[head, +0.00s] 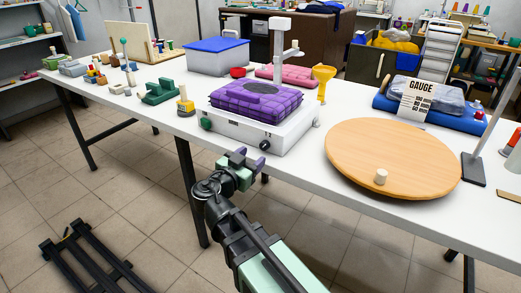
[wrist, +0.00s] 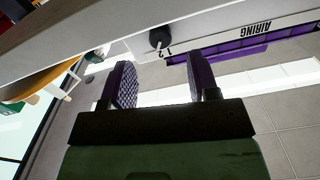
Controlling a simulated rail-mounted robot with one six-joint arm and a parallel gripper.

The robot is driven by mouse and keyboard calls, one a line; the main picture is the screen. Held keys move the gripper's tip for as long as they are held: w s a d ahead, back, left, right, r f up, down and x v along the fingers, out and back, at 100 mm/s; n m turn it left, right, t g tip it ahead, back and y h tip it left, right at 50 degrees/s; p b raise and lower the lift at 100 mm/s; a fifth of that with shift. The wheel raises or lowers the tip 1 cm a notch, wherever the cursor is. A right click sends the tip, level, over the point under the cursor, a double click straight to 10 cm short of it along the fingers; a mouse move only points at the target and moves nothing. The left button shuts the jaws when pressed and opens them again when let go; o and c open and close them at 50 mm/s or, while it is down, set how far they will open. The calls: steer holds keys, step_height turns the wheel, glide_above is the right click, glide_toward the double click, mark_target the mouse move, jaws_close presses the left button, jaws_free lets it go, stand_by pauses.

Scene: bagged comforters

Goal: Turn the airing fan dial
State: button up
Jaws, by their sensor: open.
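The airing fan dial is a small black knob (head: 264,145) on the front of a white airing unit (head: 232,134), near its right end. In the wrist view the dial (wrist: 159,38) shows beside the marks 1 and 2, with the word AIRING further right. My gripper (head: 250,158) is open and empty, just in front of the unit's front face. In the wrist view my gripper's two purple-padded fingers (wrist: 159,75) stand apart, with the dial beyond their tips and roughly in line with the gap. The dial appears untouched.
A purple bagged comforter (head: 255,101) lies on the unit. A green knob (head: 206,124) sits at its front left. A yellow-topped weight (head: 185,103) stands left of it. A round wooden turntable (head: 390,150) with a peg lies to the right.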

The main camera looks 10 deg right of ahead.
mark_target(263, 148)
steer(key=x, duration=0.5)
steer(key=shift+w+d, duration=0.25)
steer(key=shift+c, duration=0.3)
steer(key=c, duration=0.9)
steer(key=shift+o, duration=0.2)
steer(key=n, duration=0.2)
steer(key=shift+n, duration=0.4)
steer(key=o, duration=0.9)
